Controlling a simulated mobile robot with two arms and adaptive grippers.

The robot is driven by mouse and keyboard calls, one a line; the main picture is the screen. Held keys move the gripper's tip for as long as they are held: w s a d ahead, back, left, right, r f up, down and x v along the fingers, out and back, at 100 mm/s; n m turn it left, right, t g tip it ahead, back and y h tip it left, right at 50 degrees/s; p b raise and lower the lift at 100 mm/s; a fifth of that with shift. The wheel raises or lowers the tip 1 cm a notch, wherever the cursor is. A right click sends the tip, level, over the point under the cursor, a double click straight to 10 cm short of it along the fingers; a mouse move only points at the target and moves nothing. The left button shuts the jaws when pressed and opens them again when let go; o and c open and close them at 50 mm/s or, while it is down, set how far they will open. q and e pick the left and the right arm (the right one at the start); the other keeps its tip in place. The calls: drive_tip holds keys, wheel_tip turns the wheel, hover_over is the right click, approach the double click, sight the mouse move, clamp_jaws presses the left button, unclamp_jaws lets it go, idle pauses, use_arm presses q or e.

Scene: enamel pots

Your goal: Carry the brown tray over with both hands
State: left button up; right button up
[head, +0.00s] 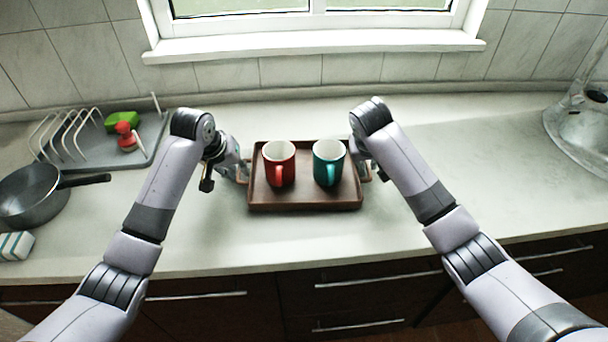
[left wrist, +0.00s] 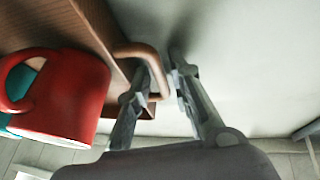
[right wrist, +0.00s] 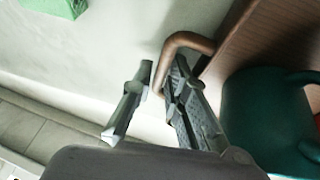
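The brown tray (head: 305,203) rests on the counter below the window, with a looped handle at each end. A red mug (head: 279,165) and a teal mug (head: 328,165) stand upright on it. My left gripper (head: 240,172) is at the tray's left end. In the left wrist view its fingers (left wrist: 160,75) are apart, one on each side of the handle bar (left wrist: 145,52). My right gripper (head: 369,170) is at the right end. In the right wrist view its fingers (right wrist: 162,75) straddle the other handle (right wrist: 186,40), with a small gap visible.
A dish rack (head: 90,145) with a green item (head: 121,120) and a red-topped item (head: 126,136) stands at left, beside a grey pan (head: 32,192). A striped block (head: 15,246) lies in front. A metallic object (head: 582,130) is at far right.

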use_arm(q)
drive_tip(key=shift+c, duration=0.5)
clamp_jaws()
drive_tip(key=shift+r, duration=0.1)
